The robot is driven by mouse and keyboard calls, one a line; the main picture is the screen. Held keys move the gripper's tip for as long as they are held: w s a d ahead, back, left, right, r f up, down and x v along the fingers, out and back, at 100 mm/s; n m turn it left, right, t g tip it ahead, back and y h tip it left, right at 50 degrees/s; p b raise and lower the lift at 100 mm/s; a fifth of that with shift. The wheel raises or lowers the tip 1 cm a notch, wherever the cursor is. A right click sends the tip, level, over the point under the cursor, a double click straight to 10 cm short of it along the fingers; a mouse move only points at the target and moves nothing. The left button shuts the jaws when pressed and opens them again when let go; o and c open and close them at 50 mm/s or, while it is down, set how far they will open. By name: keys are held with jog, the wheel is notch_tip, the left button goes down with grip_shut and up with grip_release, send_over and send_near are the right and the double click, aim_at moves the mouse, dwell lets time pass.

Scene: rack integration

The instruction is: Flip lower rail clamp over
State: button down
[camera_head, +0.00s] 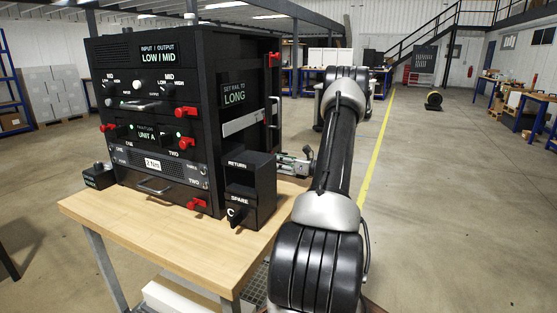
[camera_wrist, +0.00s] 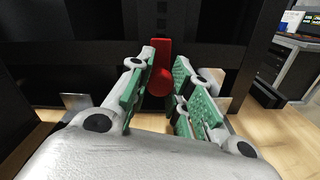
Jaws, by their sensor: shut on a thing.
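In the wrist view, a red clamp (camera_wrist: 160,72) stands upright against the dark rack side, between the green-padded fingers of my gripper (camera_wrist: 165,78). My gripper is shut on this clamp near the fingertips. In the head view, my gripper (camera_head: 284,161) reaches in at the right side of the black rack (camera_head: 232,70), low down and behind the RETURN box. The held clamp is hidden there.
The rack stands on a wooden table (camera_head: 130,222). The black RETURN and SPARE box (camera_head: 250,190) stands close in front of my gripper. Several other red clamps (camera_head: 186,143) are on the rack front. A small black box (camera_head: 98,176) sits left.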

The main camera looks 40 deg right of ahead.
jog(key=shift+f, duration=0.65)
jog(key=c, duration=1.2)
grip_release()
jog(key=shift+c, duration=0.2)
jog(key=v, duration=1.2)
